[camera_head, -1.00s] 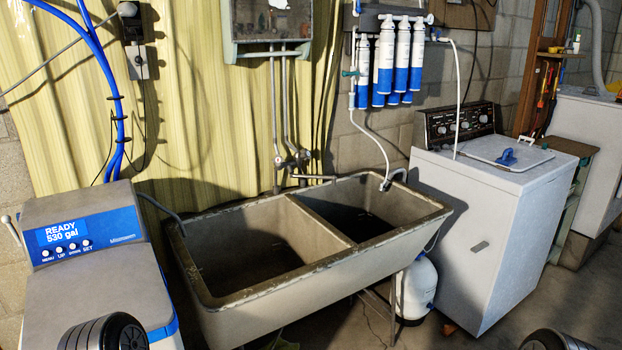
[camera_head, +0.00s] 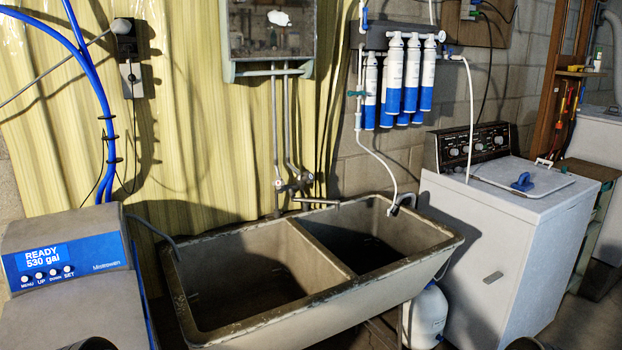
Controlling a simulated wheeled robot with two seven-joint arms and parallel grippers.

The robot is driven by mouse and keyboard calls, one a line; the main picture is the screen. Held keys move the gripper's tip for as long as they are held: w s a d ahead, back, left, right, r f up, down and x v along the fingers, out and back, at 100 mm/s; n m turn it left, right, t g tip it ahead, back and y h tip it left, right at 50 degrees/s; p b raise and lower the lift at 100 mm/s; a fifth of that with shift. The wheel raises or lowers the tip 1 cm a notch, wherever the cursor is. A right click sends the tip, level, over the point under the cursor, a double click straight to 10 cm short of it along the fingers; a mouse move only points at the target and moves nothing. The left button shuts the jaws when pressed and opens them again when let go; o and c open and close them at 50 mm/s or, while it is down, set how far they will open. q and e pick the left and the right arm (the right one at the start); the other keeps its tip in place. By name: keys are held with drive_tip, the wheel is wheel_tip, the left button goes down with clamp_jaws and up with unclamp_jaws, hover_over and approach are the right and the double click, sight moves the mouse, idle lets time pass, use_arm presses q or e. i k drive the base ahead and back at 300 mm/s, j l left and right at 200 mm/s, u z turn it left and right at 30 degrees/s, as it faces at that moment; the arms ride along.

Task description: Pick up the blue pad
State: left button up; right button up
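A small blue object that looks like the blue pad (camera_head: 523,183) rests on top of the white washing machine (camera_head: 525,215), on or beside its lid, at the right. It has a raised part like a handle. Neither of my grippers shows. Only dark rounded parts, probably of my own arms, show at the bottom edge, far below and in front of the pad. Nothing covers the pad.
A two-basin sink (camera_head: 320,325) stands between the water softener (camera_head: 65,265) at left and the washing machine. A white tank (camera_head: 427,318) sits on the floor between sink and washer. Filter cartridges (camera_head: 393,80) hang above. Some floor (camera_head: 580,325) is clear at lower right.

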sight(522, 185)
drive_tip(key=i+l+z, duration=0.15)
drive_tip(key=z, duration=0.3)
drive_tip(key=i+l+z, duration=0.15)
drive_tip(key=z, duration=0.35)
drive_tip(key=i+z, duration=0.15)
drive_tip(key=z, duration=0.3)
drive_tip(key=i+z, duration=0.15)
drive_tip(key=i, duration=0.35)
drive_tip(key=i+z, duration=0.15)
drive_tip(key=i, duration=0.3)
drive_tip(key=i+j+z, duration=0.2)
drive_tip(key=i, duration=0.3)
drive_tip(key=i+j+z, duration=0.15)
drive_tip(key=i, duration=0.3)
drive_tip(key=i+j, duration=0.2)
drive_tip(key=i, duration=0.15)
